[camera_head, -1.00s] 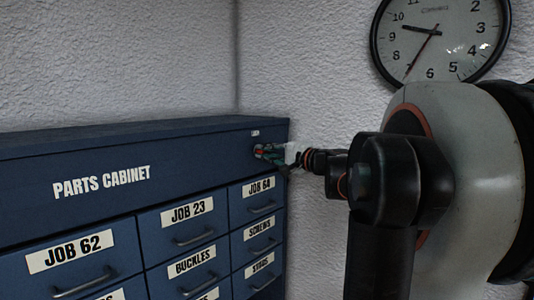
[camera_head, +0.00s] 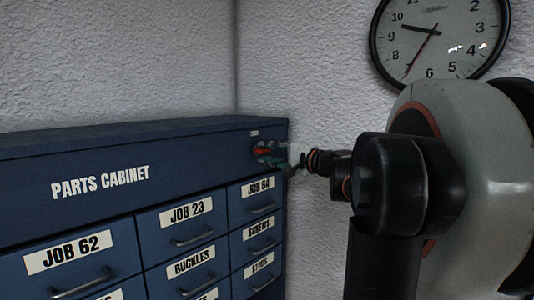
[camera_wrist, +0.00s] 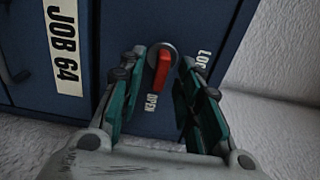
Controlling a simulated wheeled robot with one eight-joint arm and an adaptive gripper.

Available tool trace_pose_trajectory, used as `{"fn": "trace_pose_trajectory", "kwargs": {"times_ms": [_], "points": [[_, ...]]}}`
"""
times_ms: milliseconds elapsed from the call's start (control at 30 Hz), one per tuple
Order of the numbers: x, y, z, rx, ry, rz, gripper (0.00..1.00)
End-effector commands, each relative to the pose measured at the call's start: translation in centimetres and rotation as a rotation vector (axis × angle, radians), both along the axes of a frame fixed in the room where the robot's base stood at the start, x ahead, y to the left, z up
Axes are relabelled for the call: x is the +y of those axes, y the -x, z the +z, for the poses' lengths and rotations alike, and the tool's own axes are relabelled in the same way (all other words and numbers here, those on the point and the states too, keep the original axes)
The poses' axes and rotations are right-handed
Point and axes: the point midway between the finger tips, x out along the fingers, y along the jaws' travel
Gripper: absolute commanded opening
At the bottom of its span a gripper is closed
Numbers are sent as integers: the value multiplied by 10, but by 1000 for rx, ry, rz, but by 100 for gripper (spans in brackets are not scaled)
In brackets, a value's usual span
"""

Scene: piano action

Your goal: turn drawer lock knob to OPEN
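The lock knob (camera_wrist: 160,72) has a red handle on a round grey base, on the blue cabinet front in the wrist view. Its handle points down the picture toward the OPEN label (camera_wrist: 152,106). The LOCK label (camera_wrist: 203,61), partly covered by a finger, is to the right. My gripper (camera_wrist: 164,60) is open, with a green-padded finger on each side of the knob. Gaps show between both fingers and the handle. In the head view, the red knob (camera_head: 262,151) shows at the cabinet's upper right, with my gripper (camera_head: 275,160) in front of it.
The parts cabinet (camera_head: 40,188) has several labelled drawers with handles below the knob. A white textured wall (camera_head: 320,80) stands close behind and to the right. A clock (camera_head: 440,38) hangs at the upper right.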

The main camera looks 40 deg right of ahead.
Motion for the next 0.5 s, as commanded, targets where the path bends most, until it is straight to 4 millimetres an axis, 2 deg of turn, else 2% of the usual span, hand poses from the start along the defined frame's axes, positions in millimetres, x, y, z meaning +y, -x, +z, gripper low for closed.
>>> {"fn": "trace_pose_trajectory", "kwargs": {"times_ms": [100,300,500], "points": [[-2,21,0,0,0,-4,32],[-5,49,0,0,0,-3,32],[-5,60,-1,1,0,0,32]]}}
